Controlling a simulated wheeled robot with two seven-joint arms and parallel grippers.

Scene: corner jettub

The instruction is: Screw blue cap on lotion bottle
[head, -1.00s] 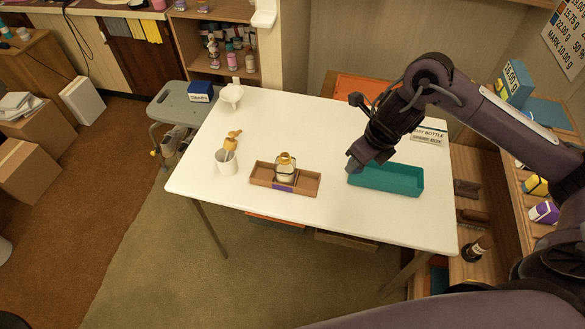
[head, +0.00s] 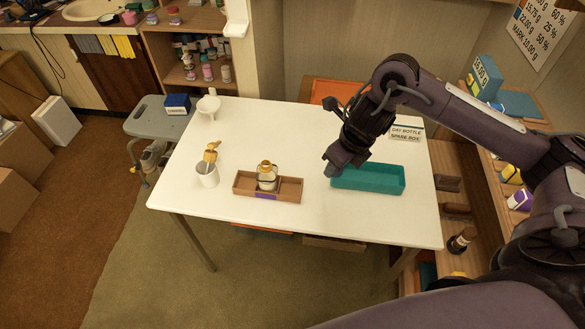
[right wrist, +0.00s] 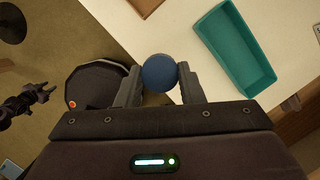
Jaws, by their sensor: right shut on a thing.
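The lotion bottle (head: 267,182), pale with an amber neck, stands upright in the middle of a wooden tray (head: 243,186) on the white table. My right gripper (head: 332,169) is over the table, by the left end of a teal tray. In the right wrist view it is shut on the round blue cap (right wrist: 160,73), held between its fingertips. The cap is hidden in the head view. My left gripper (right wrist: 48,93) shows small at the left of the right wrist view, its fingers apart and empty; it is outside the head view.
The teal tray (head: 385,190) is empty. A white cup (head: 207,180) holding an orange pump head (head: 212,151) stands left of the wooden tray. A white funnel-like dish (head: 209,105) is at the back left. The table's front is clear.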

